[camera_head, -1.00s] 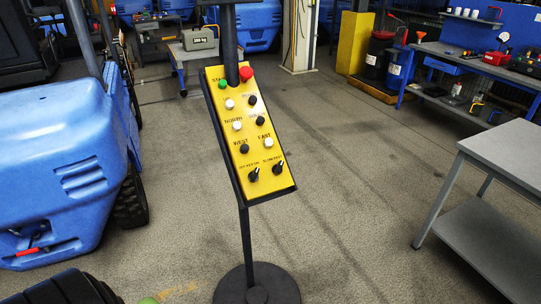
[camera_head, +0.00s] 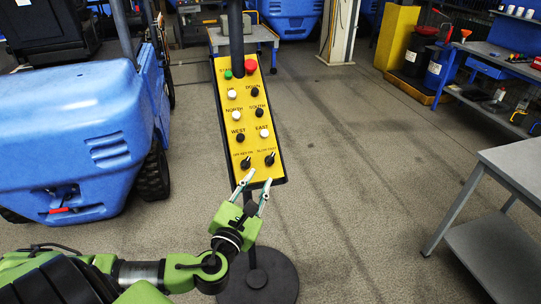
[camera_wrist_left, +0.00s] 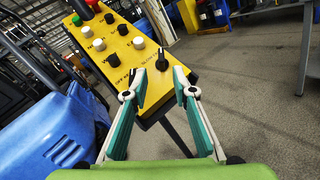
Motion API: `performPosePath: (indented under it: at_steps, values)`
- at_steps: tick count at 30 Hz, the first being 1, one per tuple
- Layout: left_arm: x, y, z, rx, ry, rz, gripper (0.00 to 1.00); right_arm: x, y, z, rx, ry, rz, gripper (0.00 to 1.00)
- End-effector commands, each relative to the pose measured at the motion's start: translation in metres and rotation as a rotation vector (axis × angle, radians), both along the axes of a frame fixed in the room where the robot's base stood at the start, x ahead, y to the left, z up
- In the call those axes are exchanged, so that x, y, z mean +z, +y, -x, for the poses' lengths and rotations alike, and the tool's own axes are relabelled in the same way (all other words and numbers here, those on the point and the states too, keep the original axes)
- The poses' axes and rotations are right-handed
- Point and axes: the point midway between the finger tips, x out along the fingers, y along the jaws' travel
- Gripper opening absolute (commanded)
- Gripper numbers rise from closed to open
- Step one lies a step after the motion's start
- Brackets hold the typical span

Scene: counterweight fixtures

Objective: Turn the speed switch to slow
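The yellow control panel (camera_head: 250,112) stands tilted on a dark post. The speed switch (camera_head: 270,159) is the black knob at its lower right, under the "SLOW FAST" label; its pointer appears to lean toward the upper right. A similar black knob (camera_head: 245,163) sits left of it. My right gripper is not in view.
A blue vehicle (camera_head: 75,140) stands on the left. A grey table (camera_head: 515,165) is on the right, and a blue workbench (camera_head: 490,60) is behind it. The panel's round base (camera_head: 258,280) is on the floor. The floor between panel and table is clear.

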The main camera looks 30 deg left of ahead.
Motion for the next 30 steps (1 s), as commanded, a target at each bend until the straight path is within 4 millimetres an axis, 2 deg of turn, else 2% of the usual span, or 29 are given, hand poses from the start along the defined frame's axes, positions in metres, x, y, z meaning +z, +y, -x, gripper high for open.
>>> performPosePath:
  at_steps: [3, 9, 15, 21, 29, 30]
  values:
    - [0.005, 0.008, -0.027, 0.003, -0.005, 0.001, 0.25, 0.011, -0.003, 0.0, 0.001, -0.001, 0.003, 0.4]
    - [0.003, 0.02, -0.067, 0.003, -0.002, 0.003, 0.25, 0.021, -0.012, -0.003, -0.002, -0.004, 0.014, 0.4]
    - [0.001, 0.028, -0.096, 0.002, 0.001, 0.003, 0.25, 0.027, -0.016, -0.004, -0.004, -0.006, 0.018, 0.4]
    - [0.0, 0.03, -0.106, 0.0, 0.002, 0.005, 0.25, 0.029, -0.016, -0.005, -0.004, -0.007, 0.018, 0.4]
    - [-0.001, 0.031, -0.107, 0.0, 0.002, 0.005, 0.25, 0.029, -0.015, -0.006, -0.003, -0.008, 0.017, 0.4]
    - [-0.001, 0.031, -0.107, 0.0, 0.002, 0.005, 0.15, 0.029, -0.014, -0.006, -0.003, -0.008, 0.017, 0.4]
